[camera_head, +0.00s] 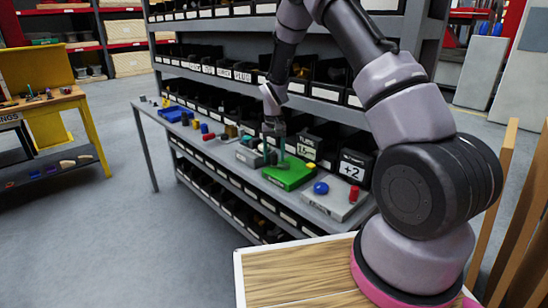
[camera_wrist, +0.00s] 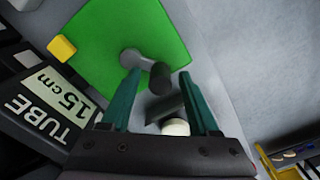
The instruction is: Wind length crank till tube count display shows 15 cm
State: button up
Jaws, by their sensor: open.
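In the wrist view a green panel (camera_wrist: 115,30) carries the length crank (camera_wrist: 142,60), a grey arm with a dark knob (camera_wrist: 160,77) at its end. The tube count display (camera_wrist: 55,103) beside it reads "TUBE 15 cm". In the head view the green unit (camera_head: 288,174) sits on the shelf bench, with the display (camera_head: 307,149) just behind it. My gripper (camera_wrist: 158,74) is open, its teal fingertips on either side of the dark knob; I cannot tell whether they touch it. In the head view my gripper (camera_head: 274,130) hangs above the green unit.
A yellow block (camera_wrist: 62,47) sits at the panel's edge. A blue ball (camera_head: 321,188) and a red piece (camera_head: 354,193) lie on a grey unit to the right, below a "+2" sign (camera_head: 352,170). Stocked bins rise behind; open floor lies left.

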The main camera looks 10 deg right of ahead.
notch_tip(320, 180, up, 10)
jog(key=shift+r, duration=0.15)
jog(key=shift+r, duration=0.1)
dwell(0.3)
notch_tip(320, 180, up, 11)
jog(key=t, duration=0.1)
send_over(274, 154)
jog(key=s+d, duration=0.3)
jog(key=s, duration=0.1)
jog(key=s+d+r+m+t+y, duration=0.1)
jog(key=s+d+r+m+t, duration=0.1)
jog(key=s+r, duration=0.6)
jog(key=s+d+r+t, duration=0.1)
jog(key=s+r, duration=0.3)
jog(key=s, duration=0.6)
jog(key=s+d+r+m+t+y, duration=0.1)
jog(key=s+d+r+t, duration=0.1)
jog(key=s, duration=0.7)
jog(key=shift+s+d+r+t, duration=0.2)
jog(key=shift+s+r+t, duration=0.3)
jog(key=shift+r, duration=0.7)
jog(key=shift+w, duration=0.2)
